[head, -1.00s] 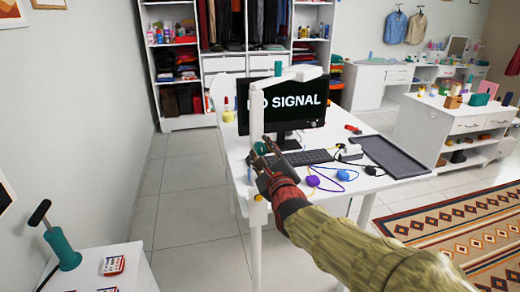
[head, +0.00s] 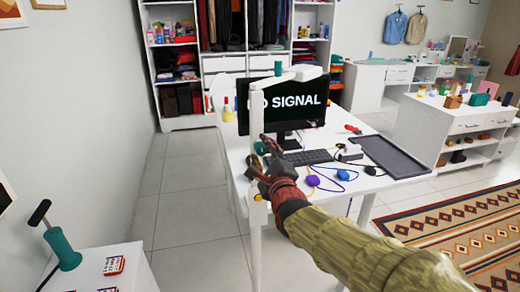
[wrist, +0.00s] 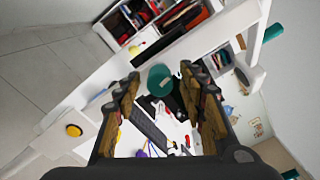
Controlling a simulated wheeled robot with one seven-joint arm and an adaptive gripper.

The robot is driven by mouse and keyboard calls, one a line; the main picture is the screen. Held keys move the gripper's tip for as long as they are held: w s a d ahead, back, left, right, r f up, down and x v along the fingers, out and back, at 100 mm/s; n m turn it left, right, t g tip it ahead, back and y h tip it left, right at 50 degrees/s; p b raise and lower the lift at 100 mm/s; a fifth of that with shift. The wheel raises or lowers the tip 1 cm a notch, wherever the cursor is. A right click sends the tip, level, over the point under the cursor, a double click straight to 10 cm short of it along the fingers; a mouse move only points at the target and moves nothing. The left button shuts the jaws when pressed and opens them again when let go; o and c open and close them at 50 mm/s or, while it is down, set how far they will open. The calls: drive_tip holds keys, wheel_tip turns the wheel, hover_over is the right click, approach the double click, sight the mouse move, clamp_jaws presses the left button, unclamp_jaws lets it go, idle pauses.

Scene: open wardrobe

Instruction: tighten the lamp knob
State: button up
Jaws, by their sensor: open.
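The white desk lamp (head: 257,110) has an upright post at the near left edge of the desk, with an arm reaching over the monitor. A teal knob (head: 262,148) sits low on the post; in the wrist view a teal knob (wrist: 160,80) appears between my fingertips, with visible gaps on both sides. A yellow knob (head: 258,197) is lower on the post and also shows in the wrist view (wrist: 73,130). Another teal knob (head: 278,68) is at the top. My gripper (head: 260,161) is open and empty beside the post, just below the low teal knob.
Behind the lamp on the white desk are a monitor (head: 290,104), a keyboard (head: 308,157), a purple ball (head: 312,181), a blue ball (head: 343,174) and a dark tray (head: 392,157). A low white cabinet (head: 105,280) stands at the near left. The floor left of the desk is clear.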

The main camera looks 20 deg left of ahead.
drive_tip(key=n, duration=1.3)
drive_tip(key=shift+c, duration=0.6)
clamp_jaws()
drive_tip(key=m, duration=1.2)
drive_tip(key=shift+r+m, duration=0.1)
drive_tip(key=shift+m, duration=0.3)
drive_tip(key=m, duration=0.4)
drive_tip(key=shift+w, duration=0.1)
